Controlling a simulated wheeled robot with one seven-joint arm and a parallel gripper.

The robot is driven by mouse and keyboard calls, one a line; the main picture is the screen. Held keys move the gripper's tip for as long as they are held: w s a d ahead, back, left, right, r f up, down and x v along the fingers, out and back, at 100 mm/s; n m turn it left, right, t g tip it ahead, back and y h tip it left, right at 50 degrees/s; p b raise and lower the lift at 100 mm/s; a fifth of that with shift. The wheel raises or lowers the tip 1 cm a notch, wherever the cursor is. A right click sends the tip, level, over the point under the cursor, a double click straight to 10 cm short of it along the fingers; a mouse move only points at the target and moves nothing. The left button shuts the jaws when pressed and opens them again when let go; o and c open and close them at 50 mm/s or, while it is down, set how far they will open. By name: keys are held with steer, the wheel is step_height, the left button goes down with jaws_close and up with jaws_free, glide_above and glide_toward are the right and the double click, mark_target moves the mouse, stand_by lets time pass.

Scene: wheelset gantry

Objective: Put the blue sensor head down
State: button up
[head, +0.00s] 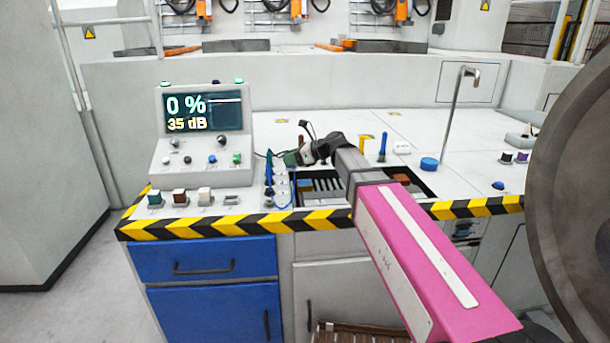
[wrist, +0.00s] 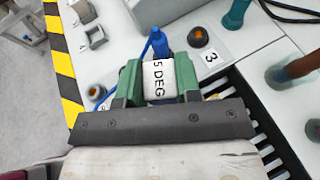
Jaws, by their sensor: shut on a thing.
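My gripper (wrist: 158,82) has green fingers shut on the blue sensor head (wrist: 160,42). A white face reading "5 DEG" shows between the fingers, and the blue part stands out beyond it with a blue cable running off to the left. In the head view, my gripper (head: 291,159) is low over the counter, at the left end of the dark recessed tray (head: 318,199). The head itself is hard to make out there. I cannot tell whether its underside touches the counter.
A dark round seat with an orange centre (wrist: 200,36) lies beside a "3" label (wrist: 211,57). A console (head: 205,125) reads 0 % and 35 dB. A striped edge (head: 230,223) borders the counter. A large wheel (head: 575,180) stands at right.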

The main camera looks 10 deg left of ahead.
steer(key=w+d+f, duration=0.1)
steer(key=w, duration=0.1)
steer(key=w+d+f, duration=0.1)
steer(key=w+f, duration=0.1)
steer(key=w+d+f, duration=0.1)
steer(key=w+d, duration=0.1)
steer(key=shift+w+f, duration=0.2)
steer(key=shift+f, duration=2.05)
steer(key=shift+f, duration=0.1)
steer(key=o, duration=1)
steer(key=shift+c, duration=0.2)
steer(key=v, duration=1.2)
